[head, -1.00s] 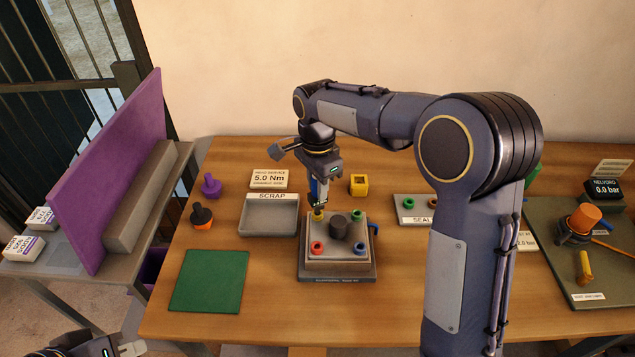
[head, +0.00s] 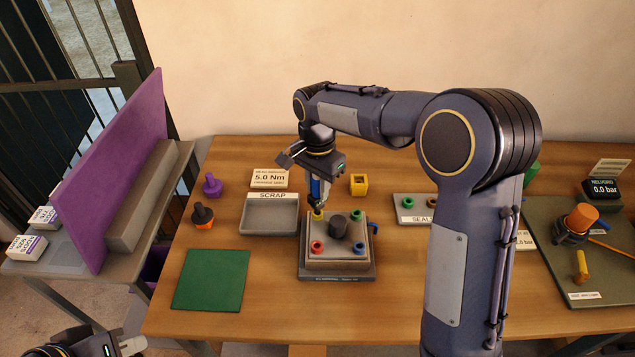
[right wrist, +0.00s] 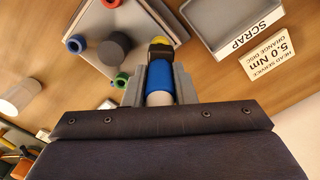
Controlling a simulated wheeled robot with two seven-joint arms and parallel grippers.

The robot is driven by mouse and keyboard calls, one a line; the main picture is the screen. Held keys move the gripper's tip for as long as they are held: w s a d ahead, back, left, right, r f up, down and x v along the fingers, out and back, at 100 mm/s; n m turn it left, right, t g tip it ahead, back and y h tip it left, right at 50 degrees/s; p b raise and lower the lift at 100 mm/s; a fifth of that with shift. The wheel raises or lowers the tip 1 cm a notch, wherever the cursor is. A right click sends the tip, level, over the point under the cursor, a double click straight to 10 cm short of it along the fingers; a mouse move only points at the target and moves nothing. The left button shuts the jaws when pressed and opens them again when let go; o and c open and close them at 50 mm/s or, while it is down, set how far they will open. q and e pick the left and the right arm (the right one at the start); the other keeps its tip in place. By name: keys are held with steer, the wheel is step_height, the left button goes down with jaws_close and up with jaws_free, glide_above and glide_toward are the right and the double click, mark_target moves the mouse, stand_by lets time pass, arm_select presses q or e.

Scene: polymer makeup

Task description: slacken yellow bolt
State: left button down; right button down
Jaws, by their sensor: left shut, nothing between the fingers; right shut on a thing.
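The yellow bolt (head: 318,215) is at the back left corner of the grey block (head: 345,262). Red, green and blue bolts or rings mark the other corners, around a dark central knob (head: 339,227). My right gripper (head: 319,193) points down above the yellow bolt, shut on a blue tool (right wrist: 159,84). The tool's dark tip (right wrist: 160,51) meets or covers the yellow bolt, whose edge (right wrist: 157,40) shows past it in the right wrist view. Exact seating is hidden. My left gripper (head: 130,346) is shut and empty at the bottom left, away from the block.
The scrap tray (head: 269,229), left of the block, is empty. A green mat (head: 210,281) lies front left. A purple knob (head: 212,184), a dark-and-orange tool (head: 203,214) and a yellow cube (head: 359,184) stand nearby. A seals tray (head: 403,211) is right, partly behind my right arm.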

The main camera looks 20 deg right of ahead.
stand_by(0.3)
steer(key=shift+n, duration=1)
steer(key=shift+n+p, duration=0.5)
steer(key=shift+n, duration=0.4)
steer(key=shift+n, duration=0.9)
